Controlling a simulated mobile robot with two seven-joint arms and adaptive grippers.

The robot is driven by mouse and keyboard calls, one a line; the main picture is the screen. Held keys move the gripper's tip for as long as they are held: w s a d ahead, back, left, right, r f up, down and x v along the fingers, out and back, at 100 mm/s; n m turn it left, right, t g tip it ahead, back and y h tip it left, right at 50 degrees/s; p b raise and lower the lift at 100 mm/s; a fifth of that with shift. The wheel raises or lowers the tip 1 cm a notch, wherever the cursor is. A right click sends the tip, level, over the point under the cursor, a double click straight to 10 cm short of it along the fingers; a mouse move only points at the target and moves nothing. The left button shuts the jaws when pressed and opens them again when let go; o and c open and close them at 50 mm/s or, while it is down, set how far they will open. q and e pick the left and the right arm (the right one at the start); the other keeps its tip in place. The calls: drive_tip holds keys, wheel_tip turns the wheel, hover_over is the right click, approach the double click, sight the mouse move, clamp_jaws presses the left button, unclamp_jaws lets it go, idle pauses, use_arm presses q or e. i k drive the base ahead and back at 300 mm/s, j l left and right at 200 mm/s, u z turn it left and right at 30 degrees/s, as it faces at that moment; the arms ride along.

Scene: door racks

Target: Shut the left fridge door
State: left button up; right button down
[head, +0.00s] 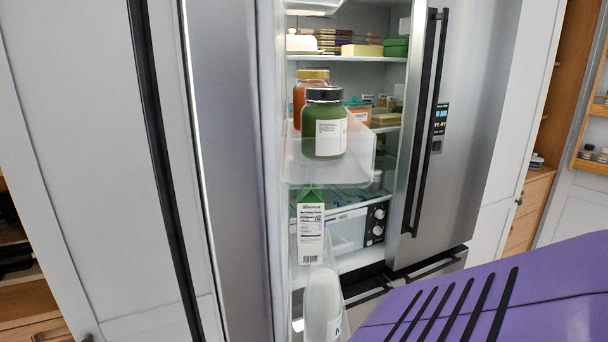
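The left fridge door (232,170) stands open, swung out towards me, left of the middle of the head view. Its grey steel side faces me, and its inner side with clear door bins (300,160) faces right. The bins hold a green jar (324,130) with a dark lid, an orange jar (300,92) behind it, a white and green carton (310,230) and a white bottle (322,302). A long dark vertical bar (165,150) runs left of the door; I cannot tell whether it is the door's handle. Neither gripper is in view.
The right fridge door (462,130) is shut, with a long black handle (425,120). The fridge shelves (345,58) behind the opening hold several containers. A pale panel (70,140) stands far left. Wooden shelving (535,205) stands at the right. My purple body part fills the lower right.

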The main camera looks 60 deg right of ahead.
sight(245, 143)
drive_tip(key=i+z, duration=0.1)
drive_tip(key=z, duration=0.3)
drive_tip(key=i+j+z, duration=0.1)
drive_tip(key=z, duration=0.25)
drive_tip(key=j+z, duration=0.2)
drive_tip(key=z, duration=0.2)
drive_tip(key=i+j+z, duration=0.1)
drive_tip(key=z, duration=0.3)
drive_tip(key=i+j+z, duration=0.15)
drive_tip(key=j+z, duration=0.65)
drive_tip(key=z, duration=0.15)
